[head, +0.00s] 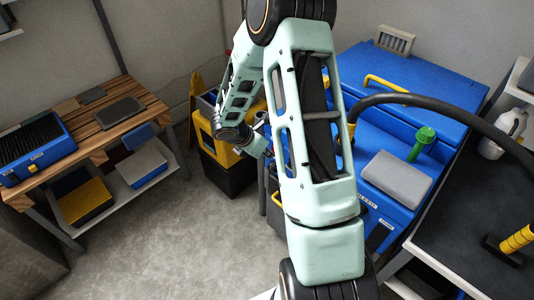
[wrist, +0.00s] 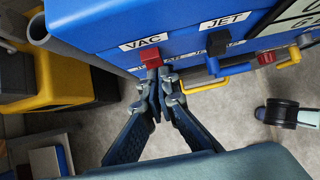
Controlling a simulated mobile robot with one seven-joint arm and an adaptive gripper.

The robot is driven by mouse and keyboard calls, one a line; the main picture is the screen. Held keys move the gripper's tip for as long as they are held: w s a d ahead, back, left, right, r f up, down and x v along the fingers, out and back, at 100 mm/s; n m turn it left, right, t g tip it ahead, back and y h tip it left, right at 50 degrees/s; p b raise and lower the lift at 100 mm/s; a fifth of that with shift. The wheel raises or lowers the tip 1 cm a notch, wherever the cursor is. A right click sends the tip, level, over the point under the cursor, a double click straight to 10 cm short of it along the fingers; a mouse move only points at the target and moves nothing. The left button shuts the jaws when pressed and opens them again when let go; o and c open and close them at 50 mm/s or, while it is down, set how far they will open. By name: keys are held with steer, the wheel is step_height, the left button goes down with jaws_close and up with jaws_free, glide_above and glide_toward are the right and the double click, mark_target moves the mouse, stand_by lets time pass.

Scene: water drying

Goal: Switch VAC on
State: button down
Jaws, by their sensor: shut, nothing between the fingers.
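The VAC switch is a red knob (wrist: 150,57) under the white VAC label (wrist: 144,41) on the front of the blue machine (wrist: 110,22). My gripper (wrist: 160,76) is shut and empty. Its fingertips are just below the red knob in the wrist view, very close to it; I cannot tell whether they touch. To the right, under the JET label (wrist: 222,20), is a black knob (wrist: 218,42). In the head view the blue machine (head: 420,75) stands at the right, and my arm hides the switches.
Yellow handles (wrist: 206,84) stick out from the machine near the knobs, and another red part (wrist: 266,58) is further right. A grey pipe (wrist: 38,30) and a black-and-yellow cart (wrist: 55,80) are at the left. A wooden bench (head: 130,120) stands left; the floor between is clear.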

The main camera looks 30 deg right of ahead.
steer(key=shift+w+d+r+t+h+b, duration=0.2)
steer(key=shift+h+b, duration=0.4)
steer(key=shift+b, duration=0.95)
steer(key=shift+s+d+f+t+h+b, duration=0.1)
steer(key=shift+t+h+b, duration=0.35)
steer(key=shift+b, duration=1.1)
steer(key=shift+w+d+r, duration=0.1)
steer(key=shift+r, duration=0.25)
steer(key=shift+w+r, duration=0.1)
steer(key=shift+r, duration=0.05)
steer(key=a+f+p+v, duration=0.1)
steer(key=p+v, duration=0.1)
steer(key=v, duration=1.1)
steer(key=shift+g, duration=0.25)
